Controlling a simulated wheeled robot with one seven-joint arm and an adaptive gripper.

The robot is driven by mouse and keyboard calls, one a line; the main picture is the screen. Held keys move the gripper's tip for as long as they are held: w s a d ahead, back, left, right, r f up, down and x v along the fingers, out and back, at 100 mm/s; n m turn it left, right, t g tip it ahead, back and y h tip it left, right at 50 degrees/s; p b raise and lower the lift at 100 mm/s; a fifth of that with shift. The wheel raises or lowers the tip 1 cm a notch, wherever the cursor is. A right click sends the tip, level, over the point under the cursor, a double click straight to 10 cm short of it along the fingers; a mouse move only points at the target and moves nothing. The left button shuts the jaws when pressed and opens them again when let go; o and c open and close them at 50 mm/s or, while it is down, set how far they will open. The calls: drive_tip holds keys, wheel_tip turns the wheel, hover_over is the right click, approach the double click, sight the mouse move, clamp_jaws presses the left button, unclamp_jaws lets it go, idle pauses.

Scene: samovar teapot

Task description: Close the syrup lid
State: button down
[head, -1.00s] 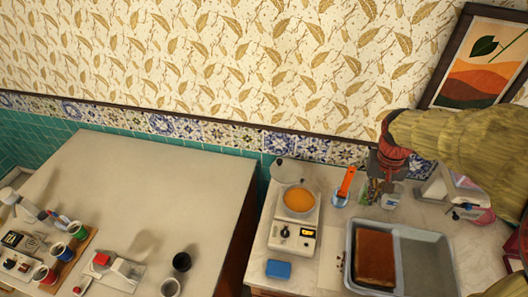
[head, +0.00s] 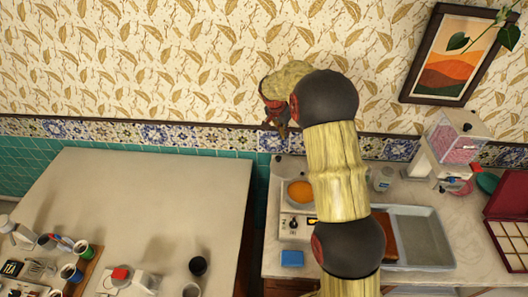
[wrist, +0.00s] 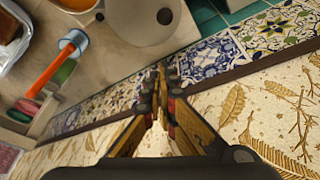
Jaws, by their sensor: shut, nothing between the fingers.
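The syrup pot (head: 299,191) holds orange syrup and sits on a white appliance at the left of the right-hand counter. Its pale grey lid (head: 287,166) stands open at the back of the pot, partly hidden by my arm in the head view. In the wrist view the lid seems to be the pale round surface with a dark knob (wrist: 140,18) at the top. My gripper (head: 283,131) is above and behind the lid, near the tiled wall. In the wrist view its fingertips (wrist: 160,76) are together and empty, apart from the lid.
The tiled wall strip (wrist: 225,60) is close to my gripper. A grey tray (head: 425,240) with a brown slab lies to the right, partly behind my arm. A blue block (head: 292,258) lies before the appliance. An orange-handled utensil (wrist: 50,72) shows in the wrist view.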

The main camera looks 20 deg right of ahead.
drive_tip(key=m, duration=0.2)
hover_over(286, 156)
drive_tip(key=f, duration=0.9)
drive_tip(key=shift+a+f+p, duration=0.3)
drive_tip(key=shift+f, duration=0.05)
drive_tip(key=shift+s+a, duration=0.25)
drive_tip(key=shift+a, duration=0.05)
drive_tip(key=shift+a+f, duration=0.1)
drive_tip(key=shift+f, duration=0.05)
drive_tip(key=shift+s, duration=0.1)
drive_tip(key=shift+a, duration=0.1)
